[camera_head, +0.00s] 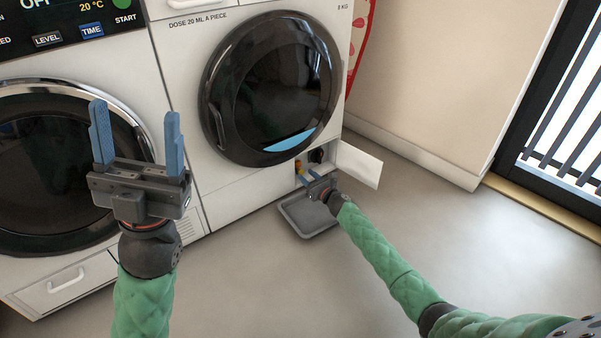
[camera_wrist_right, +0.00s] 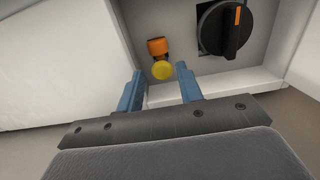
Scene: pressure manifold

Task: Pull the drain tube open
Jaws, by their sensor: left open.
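The drain tube, orange with a yellow round end (camera_wrist_right: 163,70), sits in the small open compartment at the washer's lower right; it also shows small in the head view (camera_head: 298,167). My right gripper (camera_wrist_right: 160,84) is at this compartment with its blue fingers apart, one on each side just below the yellow end. Nothing shows between its fingers but the tube's end beyond them. In the head view the right gripper (camera_head: 308,178) reaches in over the grey tray. My left gripper (camera_head: 137,140) is open, empty and raised before the left machine.
A black knob with an orange mark (camera_wrist_right: 228,28) is right of the tube. The compartment's white flap (camera_head: 358,165) stands open to the right. A grey tray (camera_head: 312,228) lies on the floor below. The washer's round door (camera_head: 270,88) is shut. Floor at right is clear.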

